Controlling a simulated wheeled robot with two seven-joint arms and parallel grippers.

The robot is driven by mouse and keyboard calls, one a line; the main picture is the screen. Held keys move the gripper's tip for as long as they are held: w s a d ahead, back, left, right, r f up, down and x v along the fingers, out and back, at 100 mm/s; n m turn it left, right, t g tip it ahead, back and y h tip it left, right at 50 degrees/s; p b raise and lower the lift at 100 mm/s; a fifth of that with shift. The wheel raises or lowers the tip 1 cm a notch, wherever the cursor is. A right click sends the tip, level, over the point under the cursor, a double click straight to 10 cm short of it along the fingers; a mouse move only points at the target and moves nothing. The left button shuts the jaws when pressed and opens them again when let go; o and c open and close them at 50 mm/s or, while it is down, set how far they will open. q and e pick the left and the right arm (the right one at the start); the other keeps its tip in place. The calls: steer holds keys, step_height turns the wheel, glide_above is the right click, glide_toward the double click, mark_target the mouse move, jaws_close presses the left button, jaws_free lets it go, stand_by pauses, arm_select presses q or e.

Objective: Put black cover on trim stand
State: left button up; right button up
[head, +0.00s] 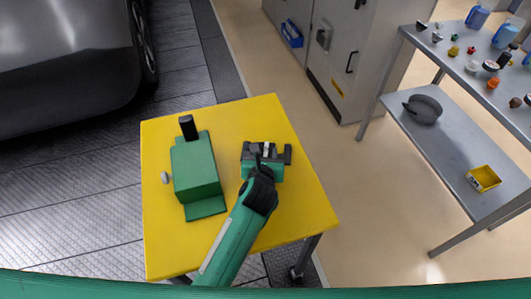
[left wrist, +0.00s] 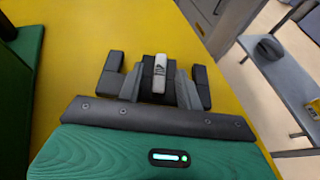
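The green stepped stand (head: 195,168) stands on the left half of the yellow table, with a black upright block (head: 188,127) at its far end. I take it for the trim stand; whether this block is the black cover, I cannot tell. The stand's edge also shows in the left wrist view (left wrist: 22,60). My left gripper (head: 266,152) is over the table, right of the stand and apart from it. Its dark fingers (left wrist: 158,75) are close together around a narrow pale strip (left wrist: 160,72); whether that strip is held is unclear. My right gripper is not in view.
A small grey piece (head: 165,178) lies left of the stand on the yellow table (head: 290,210). A grey shelf (head: 455,150) with bottles and small parts stands at right. A grey cabinet (head: 335,50) is behind, a dark car (head: 65,55) at upper left. The table's front left is clear.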

arm_select(q)
steer(key=shift+r, duration=0.1)
steer(key=v, duration=1.1)
steer(key=shift+s+b, duration=0.3)
steer(key=shift+b, duration=0.1)
steer(key=shift+s+r, duration=0.15)
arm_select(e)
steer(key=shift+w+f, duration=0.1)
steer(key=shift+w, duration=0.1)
